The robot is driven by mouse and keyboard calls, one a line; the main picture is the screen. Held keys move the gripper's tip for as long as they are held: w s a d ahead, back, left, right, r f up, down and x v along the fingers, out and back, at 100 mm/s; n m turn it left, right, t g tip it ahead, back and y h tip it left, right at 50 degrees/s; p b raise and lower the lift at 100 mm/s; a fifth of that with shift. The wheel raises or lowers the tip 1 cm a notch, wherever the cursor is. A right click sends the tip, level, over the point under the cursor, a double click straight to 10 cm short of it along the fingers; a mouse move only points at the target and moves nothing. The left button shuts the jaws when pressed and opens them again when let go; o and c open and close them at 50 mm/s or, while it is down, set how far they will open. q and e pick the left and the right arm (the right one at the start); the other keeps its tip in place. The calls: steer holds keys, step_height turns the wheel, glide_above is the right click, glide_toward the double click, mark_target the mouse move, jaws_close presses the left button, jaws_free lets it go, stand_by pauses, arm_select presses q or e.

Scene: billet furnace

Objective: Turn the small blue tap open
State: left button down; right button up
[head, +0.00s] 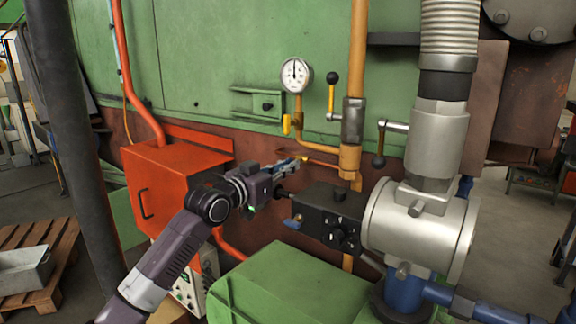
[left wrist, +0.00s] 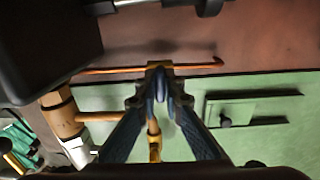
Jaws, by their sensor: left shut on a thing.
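My left gripper (head: 296,163) reaches in from the left to a thin orange pipe low on the green machine wall. Its fingers are shut on the small blue tap (left wrist: 160,86), which shows as a narrow blue piece between the fingertips in the left wrist view (left wrist: 160,98). My right gripper is not in view.
An orange cabinet (head: 175,190) is at left, a silver cylinder (head: 415,225) at right.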

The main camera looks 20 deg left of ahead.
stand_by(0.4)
arm_select(q)
steer(key=c, duration=2)
jaws_free()
steer(key=shift+c, duration=0.2)
steer(key=v, duration=1.2)
steer(key=shift+w, duration=0.1)
